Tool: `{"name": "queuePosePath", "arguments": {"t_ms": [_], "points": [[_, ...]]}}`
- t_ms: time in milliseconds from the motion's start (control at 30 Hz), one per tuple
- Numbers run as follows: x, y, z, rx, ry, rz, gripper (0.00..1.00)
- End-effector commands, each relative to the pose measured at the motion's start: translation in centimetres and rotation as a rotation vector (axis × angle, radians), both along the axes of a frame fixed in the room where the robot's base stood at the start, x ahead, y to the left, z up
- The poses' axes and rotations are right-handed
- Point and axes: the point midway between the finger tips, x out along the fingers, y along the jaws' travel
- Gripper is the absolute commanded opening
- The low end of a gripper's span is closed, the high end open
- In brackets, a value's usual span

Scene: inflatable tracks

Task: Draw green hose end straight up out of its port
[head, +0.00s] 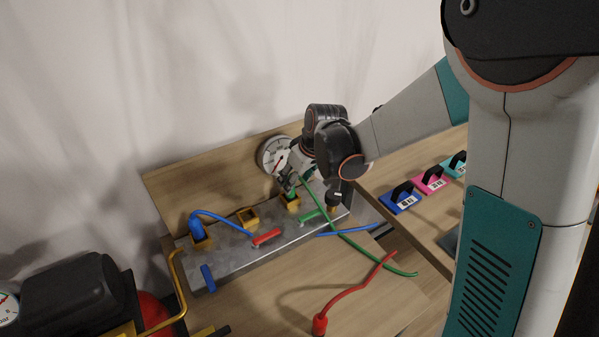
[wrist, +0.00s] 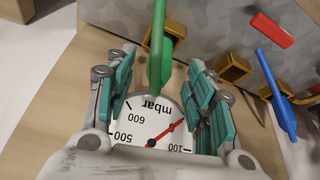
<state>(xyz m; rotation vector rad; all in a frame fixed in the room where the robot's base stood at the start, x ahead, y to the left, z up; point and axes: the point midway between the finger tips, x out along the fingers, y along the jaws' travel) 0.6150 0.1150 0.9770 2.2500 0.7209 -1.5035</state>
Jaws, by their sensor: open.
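The green hose end (head: 293,192) stands at a yellow port (head: 291,203) on the grey camouflage-patterned block. It appears to sit in that port, though my gripper partly hides it. Its hose arcs up and falls to the right across the block. In the wrist view the green hose end (wrist: 157,68) shows between my fingers, with a gap on both sides. My gripper (head: 287,182) is open around the green hose end, with teal finger pads left and right in the wrist view (wrist: 162,75).
A round mbar gauge (head: 270,154) lies behind my gripper. A blue hose (head: 222,219) enters the left port; the middle port (head: 248,217) looks empty. Blue, red (head: 266,237) and green levers line the block's front. A loose red hose (head: 355,288) lies in front. Tagged padlock-like blocks (head: 430,180) stand right.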

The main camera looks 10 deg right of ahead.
Motion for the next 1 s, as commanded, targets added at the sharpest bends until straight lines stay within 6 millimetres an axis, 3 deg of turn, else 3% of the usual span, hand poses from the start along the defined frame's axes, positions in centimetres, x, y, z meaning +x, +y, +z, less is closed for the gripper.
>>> {"name": "queuePosePath", "arguments": {"t_ms": [100, 333, 800, 1000], "points": [[0.7, 0.5, -2.3, 0.0, 0.0, 0.0, 0.49], [1.6, 1.2, -4.9, 0.0, 0.0, 0.001, 0.49], [1.9, 1.4, -5.7, 0.0, 0.0, 0.0, 0.49], [1.9, 1.4, -5.7, 0.0, 0.0, 0.0, 0.04]]}}
